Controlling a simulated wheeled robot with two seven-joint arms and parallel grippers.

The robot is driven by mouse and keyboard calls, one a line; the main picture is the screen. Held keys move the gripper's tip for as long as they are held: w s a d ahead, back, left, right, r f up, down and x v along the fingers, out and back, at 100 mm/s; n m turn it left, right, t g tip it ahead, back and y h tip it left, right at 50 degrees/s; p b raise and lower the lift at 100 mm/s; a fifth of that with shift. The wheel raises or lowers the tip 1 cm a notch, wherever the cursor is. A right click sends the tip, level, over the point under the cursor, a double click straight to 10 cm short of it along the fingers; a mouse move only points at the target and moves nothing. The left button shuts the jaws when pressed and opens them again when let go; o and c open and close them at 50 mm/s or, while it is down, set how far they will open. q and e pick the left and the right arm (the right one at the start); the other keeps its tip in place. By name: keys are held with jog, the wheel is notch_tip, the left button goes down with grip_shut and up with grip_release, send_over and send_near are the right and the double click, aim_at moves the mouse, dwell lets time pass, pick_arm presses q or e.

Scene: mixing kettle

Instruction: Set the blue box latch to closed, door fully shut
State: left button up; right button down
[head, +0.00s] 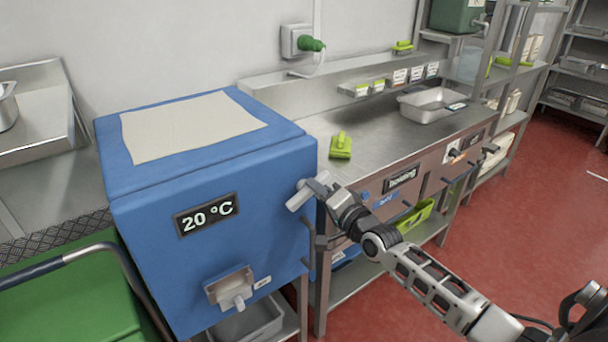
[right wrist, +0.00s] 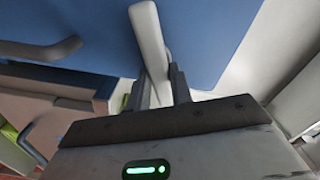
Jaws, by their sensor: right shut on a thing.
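The blue box (head: 220,200) stands at the left with a "20 °C" plate on its front. Its front looks flush with the body, and I see no clear gap. The latch is a pale grey lever (head: 298,201) at the front's right edge, slanting down to the left. My right gripper (head: 322,190) is shut on the latch. In the right wrist view the latch (right wrist: 149,38) runs down between the two fingers (right wrist: 160,88) in front of the blue surface. The latch's pivot is hidden. My left gripper is not in view.
A grey spigot (head: 232,290) sits low on the box, above a metal tray (head: 248,322). A steel counter (head: 375,135) with a green scraper (head: 341,147) stands right of the box. A green cart (head: 75,300) is at the lower left. Red floor (head: 530,200) is open at the right.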

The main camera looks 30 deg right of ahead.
jog(key=m, duration=0.3)
jog(key=shift+d+f+m+b, duration=0.1)
jog(key=shift+f+m+b, duration=0.2)
jog(key=shift+f+b, duration=0.05)
jog(key=c, duration=1.6)
grip_release()
jog(key=shift+r+m, duration=0.1)
jog(key=shift+m, duration=0.5)
jog(key=o, duration=0.4)
jog(key=shift+o, duration=0.2)
jog(key=s+p, duration=0.2)
jog(key=s, duration=0.5)
jog(key=shift+d, duration=0.25)
